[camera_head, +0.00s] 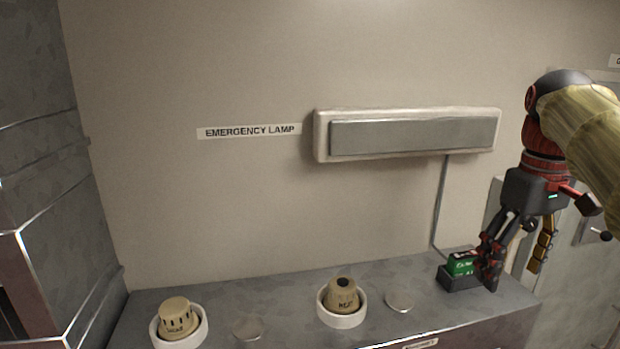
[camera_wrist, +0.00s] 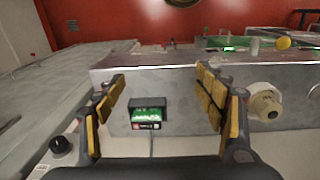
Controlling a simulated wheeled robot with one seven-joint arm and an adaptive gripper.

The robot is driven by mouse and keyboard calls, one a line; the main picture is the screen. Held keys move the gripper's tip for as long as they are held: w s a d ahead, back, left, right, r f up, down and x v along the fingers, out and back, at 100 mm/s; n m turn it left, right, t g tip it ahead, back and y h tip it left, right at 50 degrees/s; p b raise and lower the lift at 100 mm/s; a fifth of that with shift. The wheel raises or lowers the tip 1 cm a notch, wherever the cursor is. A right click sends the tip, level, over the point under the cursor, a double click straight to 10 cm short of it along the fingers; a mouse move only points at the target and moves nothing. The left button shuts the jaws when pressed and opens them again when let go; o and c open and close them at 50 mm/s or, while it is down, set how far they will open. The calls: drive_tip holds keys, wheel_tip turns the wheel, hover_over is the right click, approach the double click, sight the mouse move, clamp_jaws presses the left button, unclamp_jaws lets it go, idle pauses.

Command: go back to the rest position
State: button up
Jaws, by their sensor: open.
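My gripper (camera_head: 516,250) is at the right of the head view, pointing down, above and beside a green battery (camera_head: 462,264). The battery sits in a small dark holder (camera_head: 460,281) at the right end of the grey counter. In the wrist view my gripper (camera_wrist: 168,98) has its yellow-padded fingers spread wide, with nothing between the pads. The green battery (camera_wrist: 148,115) in its dark holder (camera_wrist: 147,102) shows beyond and between the fingers. In the head view the fingers partly hide the holder's right side.
A grey counter (camera_head: 270,295) carries two beige knobbed parts in white rings, at the left (camera_head: 178,318) and middle (camera_head: 341,296), and flat round discs. An emergency lamp (camera_head: 412,135) is on the wall above, with a cable running down to the holder. A metal cabinet (camera_head: 40,200) stands left.

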drive_tip(key=s+a+f+t+b, duration=0.1)
drive_tip(key=s+a+f+b, duration=0.3)
drive_tip(key=f, duration=1.1)
drive_tip(key=s+a+f+m+t+b, duration=0.1)
drive_tip(key=s+a+f+b, duration=0.3)
drive_tip(key=a+f+b, duration=0.4)
drive_tip(key=s+a+f+t+b, duration=0.3)
drive_tip(key=a+f+b, duration=0.3)
drive_tip(key=f+b, duration=0.6)
wheel_tip(320, 180, down, 11)
drive_tip(key=shift+s+f, duration=0.1)
drive_tip(key=shift+s, duration=0.5)
drive_tip(key=shift+c, duration=0.4)
